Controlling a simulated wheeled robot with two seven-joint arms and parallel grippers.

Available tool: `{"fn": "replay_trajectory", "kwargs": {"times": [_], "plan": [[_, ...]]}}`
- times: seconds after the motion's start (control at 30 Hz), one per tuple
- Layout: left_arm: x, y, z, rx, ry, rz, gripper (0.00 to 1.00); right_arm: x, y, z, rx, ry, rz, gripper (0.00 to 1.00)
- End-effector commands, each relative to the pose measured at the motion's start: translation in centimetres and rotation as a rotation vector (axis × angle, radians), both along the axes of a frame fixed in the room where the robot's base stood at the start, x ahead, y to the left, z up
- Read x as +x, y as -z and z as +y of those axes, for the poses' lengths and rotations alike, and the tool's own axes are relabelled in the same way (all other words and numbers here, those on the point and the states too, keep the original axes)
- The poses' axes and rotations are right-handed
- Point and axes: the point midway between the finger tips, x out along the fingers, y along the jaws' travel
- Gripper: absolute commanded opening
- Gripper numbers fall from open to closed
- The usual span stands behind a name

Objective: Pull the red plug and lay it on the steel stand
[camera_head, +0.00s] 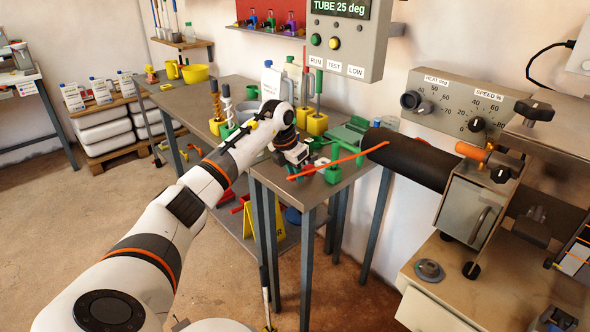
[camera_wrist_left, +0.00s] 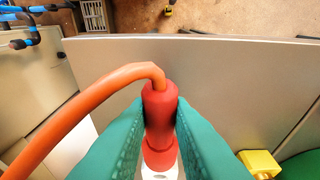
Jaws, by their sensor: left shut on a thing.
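The red plug (camera_wrist_left: 160,125) stands between the green finger pads of my left gripper (camera_wrist_left: 158,140) in the wrist view, and the pads press on it from both sides. An orange cable (camera_wrist_left: 90,97) bends from its top toward the lower left. A white piece shows just below the plug; I cannot tell whether they are joined. In the head view my left gripper (camera_head: 298,165) is low over the near end of the grey steel-topped stand (camera_head: 325,190). The plug is not clear there, but the orange cable (camera_head: 340,162) runs right from the gripper. My right gripper is out of view.
Green blocks (camera_head: 348,133) and yellow holders (camera_head: 317,124) crowd the stand behind the gripper. A black cylinder (camera_head: 410,158) of the machine juts in from the right. A control box (camera_head: 345,35) hangs above. The stand's near corner is bare.

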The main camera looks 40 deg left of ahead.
Motion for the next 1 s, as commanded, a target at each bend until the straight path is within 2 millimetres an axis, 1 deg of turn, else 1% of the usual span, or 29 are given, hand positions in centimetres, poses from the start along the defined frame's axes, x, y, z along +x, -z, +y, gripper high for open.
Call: {"fn": "replay_trajectory", "kwargs": {"times": [0.1,0.43,0.47,0.5,0.6,0.87,1.0], "plan": [[0.0,0.4,0.0,0.0,0.0,0.0,0.0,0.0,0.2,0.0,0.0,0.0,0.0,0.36],[0.0,0.4,0.0,0.0,0.0,0.0,0.0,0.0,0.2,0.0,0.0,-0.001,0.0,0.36],[0.0,0.4,0.0,0.0,0.0,0.0,0.24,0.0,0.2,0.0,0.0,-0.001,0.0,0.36],[0.0,0.4,0.0,0.0,0.0,0.0,0.3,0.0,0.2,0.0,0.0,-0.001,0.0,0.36],[0.0,0.4,0.0,0.0,0.0,0.0,0.44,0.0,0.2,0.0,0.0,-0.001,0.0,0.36],[0.0,0.4,0.0,0.0,0.0,0.001,0.44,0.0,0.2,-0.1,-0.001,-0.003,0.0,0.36],[-0.3,-0.6,0.1,0.002,-0.001,-0.002,0.44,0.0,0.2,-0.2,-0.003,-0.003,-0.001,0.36]]}}
